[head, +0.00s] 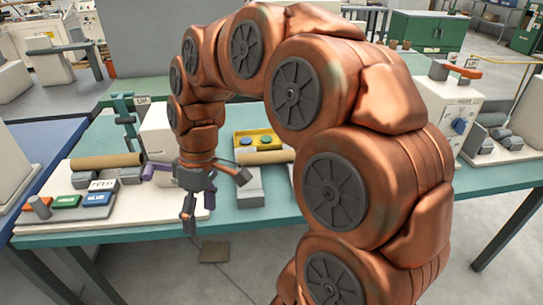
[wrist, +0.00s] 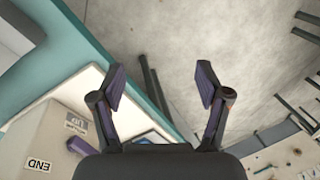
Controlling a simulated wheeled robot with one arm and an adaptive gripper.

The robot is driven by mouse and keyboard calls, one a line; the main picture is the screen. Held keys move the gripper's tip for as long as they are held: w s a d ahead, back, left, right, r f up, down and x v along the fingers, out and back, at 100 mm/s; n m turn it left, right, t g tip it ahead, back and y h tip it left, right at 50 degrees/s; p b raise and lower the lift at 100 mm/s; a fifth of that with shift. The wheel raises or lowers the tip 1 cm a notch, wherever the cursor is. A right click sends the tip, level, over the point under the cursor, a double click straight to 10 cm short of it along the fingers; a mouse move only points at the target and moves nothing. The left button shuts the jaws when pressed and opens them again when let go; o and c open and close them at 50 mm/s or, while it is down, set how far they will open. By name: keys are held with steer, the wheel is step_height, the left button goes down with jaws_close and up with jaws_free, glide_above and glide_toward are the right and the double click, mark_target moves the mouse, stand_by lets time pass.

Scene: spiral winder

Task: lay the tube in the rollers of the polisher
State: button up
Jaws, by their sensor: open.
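One brown tube (head: 107,161) lies on the left machine (head: 60,217), across grey blocks behind the green and blue buttons. My gripper (head: 214,197) is open and empty, pointing down near the table's front edge.
The teal table (head: 130,228) has a bare front edge. A blue table (head: 40,150) adjoins at left. In the wrist view, a white housing marked END (wrist: 40,145) is at lower left.

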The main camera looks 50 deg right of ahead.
steer(key=w+d+r+n+y, duration=0.1)
steer(key=w+d+n, duration=0.1)
steer(key=w+d, duration=0.55)
steer(key=n+t+p, duration=0.3)
steer(key=t, duration=0.1)
glide_above(275, 152)
steer(key=d, duration=0.1)
steer(key=f, duration=0.3)
steer(key=s+f, duration=0.1)
steer(key=shift+d+f, duration=0.15)
steer(key=shift+f, duration=0.25)
steer(key=shift+d+f, duration=0.15)
steer(key=shift+d, duration=0.15)
steer(key=shift+f, duration=0.2)
steer(key=shift+s+p+x, duration=0.15)
steer(key=shift+p+x, duration=0.45)
steer(key=shift+x, duration=1.25)
steer(key=shift+s+p+x, duration=0.15)
steer(key=shift+p+x, duration=0.45)
steer(key=shift+x, duration=1.2)
steer(key=shift+a, duration=0.2)
steer(key=c, duration=1.4)
